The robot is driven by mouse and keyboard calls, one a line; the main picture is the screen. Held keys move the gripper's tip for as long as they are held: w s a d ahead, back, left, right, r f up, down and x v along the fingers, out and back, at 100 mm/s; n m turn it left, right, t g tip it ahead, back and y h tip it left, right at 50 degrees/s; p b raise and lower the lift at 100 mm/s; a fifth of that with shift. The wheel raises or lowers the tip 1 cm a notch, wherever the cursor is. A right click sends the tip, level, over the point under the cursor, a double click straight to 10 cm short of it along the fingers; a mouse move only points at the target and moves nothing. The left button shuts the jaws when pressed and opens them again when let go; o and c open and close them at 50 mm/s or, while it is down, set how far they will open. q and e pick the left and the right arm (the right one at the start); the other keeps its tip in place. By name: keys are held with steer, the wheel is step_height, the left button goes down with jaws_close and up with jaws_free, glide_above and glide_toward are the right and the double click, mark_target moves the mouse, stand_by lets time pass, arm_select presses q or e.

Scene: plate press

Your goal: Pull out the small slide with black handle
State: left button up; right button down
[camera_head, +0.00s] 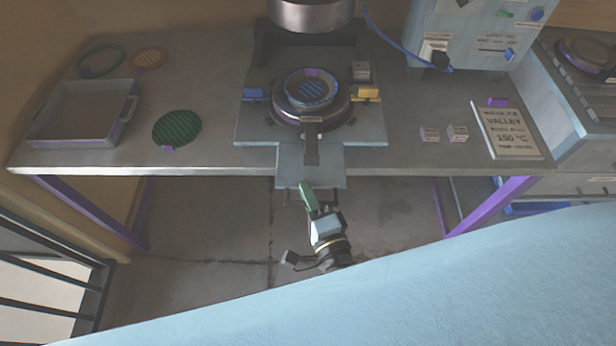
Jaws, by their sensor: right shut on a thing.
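The press (312,136) stands at the middle of the bench. Its light blue slide (325,175) reaches past the front edge of the bench towards me. A thin dark handle (290,204) shows at the slide's front end, partly hidden by my gripper. My right gripper (306,192) is at this front end, shut on the handle; the exact grip is hard to see. A round metal mould (297,118) with a blue striped disc (312,91) sits on the press plate, with a dark handle pointing to the front. My left gripper is not in view.
A sign (506,131) and two small blocks lie at the right. A press head (311,14) hangs above. The floor before the bench is clear.

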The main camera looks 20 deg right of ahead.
steer(key=shift+s+a+f, duration=0.1)
steer(key=shift+s+f, duration=0.25)
steer(key=shift+s, duration=0.05)
steer(key=c, duration=1.5)
jaws_free()
steer(key=shift+w+r, duration=0.1)
steer(key=shift+w, duration=0.05)
steer(key=s, duration=0.4)
steer(key=s+d, duration=0.1)
steer(key=s, duration=0.8)
steer(key=shift+s+d+r+b, duration=0.1)
steer(key=shift+s+d+b, duration=0.05)
steer(key=shift+d+b, duration=0.15)
